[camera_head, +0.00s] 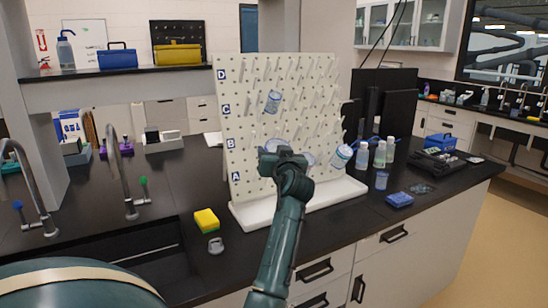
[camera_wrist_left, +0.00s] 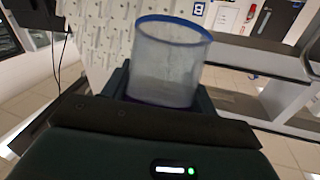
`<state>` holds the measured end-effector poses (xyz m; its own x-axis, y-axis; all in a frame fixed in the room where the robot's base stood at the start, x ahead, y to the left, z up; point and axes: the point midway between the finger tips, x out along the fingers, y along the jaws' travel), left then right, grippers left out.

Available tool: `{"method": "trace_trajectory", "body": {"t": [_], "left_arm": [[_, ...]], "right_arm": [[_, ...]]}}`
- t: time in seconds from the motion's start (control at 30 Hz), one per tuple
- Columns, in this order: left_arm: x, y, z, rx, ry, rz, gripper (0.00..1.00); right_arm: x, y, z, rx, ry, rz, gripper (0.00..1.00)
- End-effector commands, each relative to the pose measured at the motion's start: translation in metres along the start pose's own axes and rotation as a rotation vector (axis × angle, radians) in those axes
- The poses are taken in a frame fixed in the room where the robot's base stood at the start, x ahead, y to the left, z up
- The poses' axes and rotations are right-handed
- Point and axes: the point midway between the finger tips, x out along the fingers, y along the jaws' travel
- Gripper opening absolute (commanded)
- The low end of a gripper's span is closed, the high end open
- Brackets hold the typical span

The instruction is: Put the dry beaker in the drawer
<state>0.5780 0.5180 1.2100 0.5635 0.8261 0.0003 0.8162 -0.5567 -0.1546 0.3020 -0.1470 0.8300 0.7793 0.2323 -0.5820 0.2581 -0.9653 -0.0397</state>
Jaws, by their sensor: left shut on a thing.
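A clear beaker with a blue rim (camera_wrist_left: 168,62) stands between the jaws of my left gripper (camera_wrist_left: 160,103), which is shut on it. In the head view my left gripper (camera_head: 282,156) is in front of the white pegboard (camera_head: 240,130), largely hiding the beaker it holds. Another clear beaker (camera_head: 273,101) hangs on a peg higher up, and a blue-marked one (camera_head: 341,157) is at the board's lower right. Drawers (camera_head: 318,280) with black handles are under the black counter and look shut. I cannot tell which beaker is dry. My right gripper is not in view.
A yellow sponge (camera_head: 206,221) and a small grey item (camera_head: 215,246) lie left of the board's white tray (camera_head: 352,190). Sink taps (camera_head: 121,170) rise at the left.

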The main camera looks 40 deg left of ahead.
Motion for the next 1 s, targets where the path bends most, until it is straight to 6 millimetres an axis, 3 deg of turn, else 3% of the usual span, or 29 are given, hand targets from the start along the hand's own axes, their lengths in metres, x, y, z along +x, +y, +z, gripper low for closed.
{"method": "trace_trajectory", "body": {"t": [1.0], "left_arm": [[-0.089,0.024,-0.012,-0.001,0.0,0.001,0.36]], "right_arm": [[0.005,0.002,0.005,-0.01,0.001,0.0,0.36]]}}
